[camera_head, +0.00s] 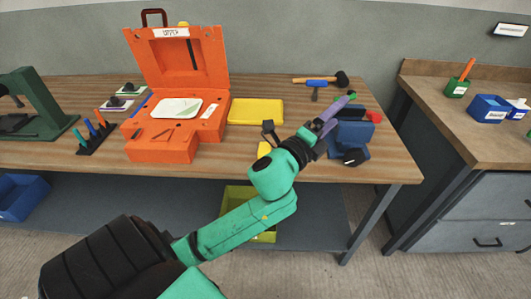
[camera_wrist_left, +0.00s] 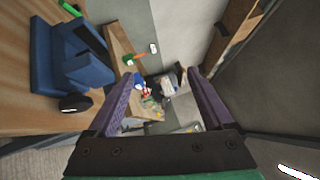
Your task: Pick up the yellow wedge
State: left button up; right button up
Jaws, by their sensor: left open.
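A small yellow piece (camera_head: 264,149), which may be the wedge, lies near the table's front edge in the head view. My left arm partly hides it, so I cannot make out its full shape. My left gripper (camera_head: 338,108) is beyond it to the right, near the blue clamp-like tool. In the left wrist view the purple fingers (camera_wrist_left: 165,82) are spread apart with nothing held between them. That view looks past the table towards the side bench and does not show the yellow piece. My right gripper is not in view.
A flat yellow box (camera_head: 256,111) lies behind the small yellow piece. An open orange case (camera_head: 160,148) stands to the left. A blue clamp-like tool (camera_head: 350,138) sits at the right, also in the left wrist view (camera_wrist_left: 85,68). A hammer (camera_head: 322,80) lies at the back.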

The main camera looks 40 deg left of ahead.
pick_arm(q)
jog(key=d+r+m+h, duration=0.6)
jog(key=m, duration=0.3)
jog(key=s+d+r+m+g+h, duration=0.1)
jog(key=s+d+m+g+h, duration=0.35)
jog(key=m, duration=0.65)
jog(key=m+g+y, duration=1.2)
jog(key=m+y, duration=0.3)
jog(key=m, duration=0.8)
send_near(264, 149)
jog(key=p+x, duration=0.2)
jog(key=x, duration=0.7)
jog(key=shift+w+f, duration=0.1)
jog(key=shift+w, duration=0.05)
jog(key=shift+a+f, duration=0.15)
jog(key=shift+f, duration=0.05)
grip_shut()
jog(key=shift+w+r, duration=0.1)
jog(key=shift+r, duration=0.45)
notch_tip(264, 149, up, 19)
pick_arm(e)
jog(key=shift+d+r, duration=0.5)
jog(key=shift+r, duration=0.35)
